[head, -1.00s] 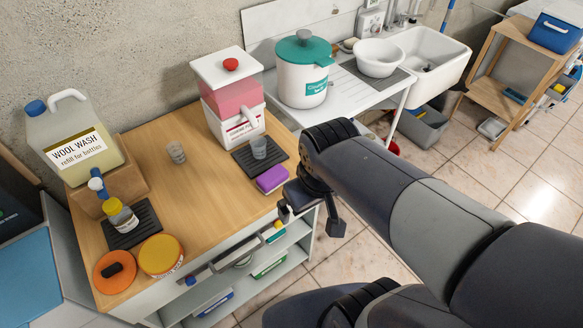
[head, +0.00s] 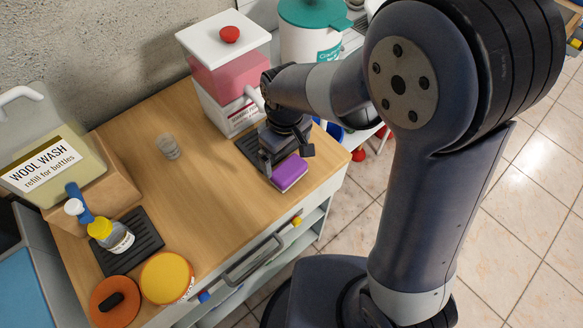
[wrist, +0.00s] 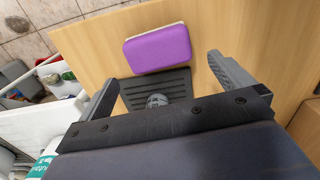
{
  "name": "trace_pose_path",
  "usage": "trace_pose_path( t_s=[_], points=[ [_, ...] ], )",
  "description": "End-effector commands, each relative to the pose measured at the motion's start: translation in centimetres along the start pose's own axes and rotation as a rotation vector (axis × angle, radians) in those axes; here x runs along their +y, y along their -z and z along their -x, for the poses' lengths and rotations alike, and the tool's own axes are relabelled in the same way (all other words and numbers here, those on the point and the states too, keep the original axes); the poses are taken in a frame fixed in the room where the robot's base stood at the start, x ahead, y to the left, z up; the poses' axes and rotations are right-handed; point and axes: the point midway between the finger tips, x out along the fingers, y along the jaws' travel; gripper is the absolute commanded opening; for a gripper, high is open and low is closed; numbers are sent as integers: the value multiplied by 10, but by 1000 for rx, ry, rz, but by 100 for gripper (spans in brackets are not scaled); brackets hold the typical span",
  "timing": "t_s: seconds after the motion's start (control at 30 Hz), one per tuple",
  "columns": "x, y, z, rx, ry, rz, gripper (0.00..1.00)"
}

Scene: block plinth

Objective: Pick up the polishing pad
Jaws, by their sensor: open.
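A purple rectangular pad (head: 289,173) with a pale layer under it lies on the wooden counter top, near its right end. It also shows in the wrist view (wrist: 158,48), beyond the fingertips and at the edge of a black ridged mat. An orange disc with a black grip (head: 115,297) lies at the counter's front left; I cannot tell for certain which of the two is called the polishing pad. My gripper (head: 285,153) is open and points down over the mat, just behind the purple pad. In the wrist view my gripper (wrist: 162,72) holds nothing.
A clear cup (wrist: 157,100) stands on the black mat (wrist: 140,88) below my gripper. A drink dispenser (head: 226,80) stands close behind it.

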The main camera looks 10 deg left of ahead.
Motion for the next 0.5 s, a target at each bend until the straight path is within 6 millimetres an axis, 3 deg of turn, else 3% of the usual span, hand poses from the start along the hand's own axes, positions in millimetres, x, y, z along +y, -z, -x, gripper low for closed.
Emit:
trace_pose_path(
  t_s=[0.27,0.5],
  points=[
    [0,-2,-22,-1,0,-2,100],
    [2,-7,-53,-3,1,-2,100]
  ],
)
